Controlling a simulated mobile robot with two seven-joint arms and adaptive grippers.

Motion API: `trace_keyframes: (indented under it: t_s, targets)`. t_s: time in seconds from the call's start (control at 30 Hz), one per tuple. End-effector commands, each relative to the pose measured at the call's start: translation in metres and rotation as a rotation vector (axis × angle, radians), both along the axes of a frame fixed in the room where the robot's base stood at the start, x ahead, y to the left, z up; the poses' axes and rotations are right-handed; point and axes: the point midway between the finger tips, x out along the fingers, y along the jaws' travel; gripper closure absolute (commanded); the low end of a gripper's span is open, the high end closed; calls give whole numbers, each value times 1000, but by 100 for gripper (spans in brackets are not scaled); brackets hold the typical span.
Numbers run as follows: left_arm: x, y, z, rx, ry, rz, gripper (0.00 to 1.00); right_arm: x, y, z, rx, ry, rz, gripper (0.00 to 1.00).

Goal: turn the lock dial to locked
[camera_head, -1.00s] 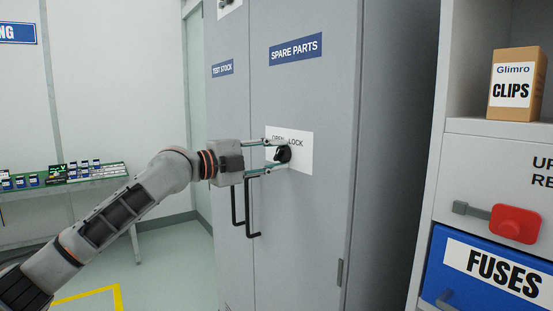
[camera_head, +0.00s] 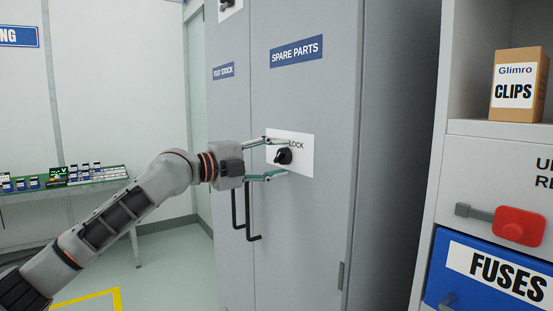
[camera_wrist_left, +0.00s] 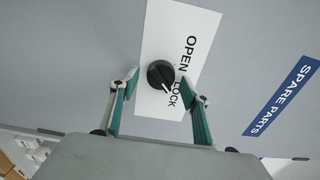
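The lock dial (camera_head: 284,157) is a round black knob on a white plate marked OPEN and LOCK, on the grey cabinet door. In the left wrist view the dial (camera_wrist_left: 160,73) has a white mark pointing toward the word LOCK. My left gripper (camera_head: 283,159) is open, with one finger above the dial and one below, and a gap to the knob on both sides. In the left wrist view my left gripper (camera_wrist_left: 158,80) shows spread fingertips on either side of the dial. In the head view the upper finger covers the word OPEN. My right gripper is not in view.
Two dark door handles (camera_head: 249,212) hang below my left gripper. A shelf unit at right holds a CLIPS box (camera_head: 516,86), a red knob on a lever (camera_head: 518,227) and a blue FUSES bin (camera_head: 437,264). A green-topped table (camera_head: 70,184) stands at far left.

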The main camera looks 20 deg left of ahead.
Motion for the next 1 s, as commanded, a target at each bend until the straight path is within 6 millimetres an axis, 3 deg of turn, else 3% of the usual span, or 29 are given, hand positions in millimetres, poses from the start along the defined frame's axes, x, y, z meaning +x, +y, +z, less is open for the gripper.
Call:
trace_keyframes:
  t_s: [0.37,0.8,1.0]
  targets:
    - [-9,9,0,-1,-1,2,53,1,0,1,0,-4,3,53]
    - [-75,60,-1,3,2,3,53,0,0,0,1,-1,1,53]
    - [-91,72,0,-1,1,1,53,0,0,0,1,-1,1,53]
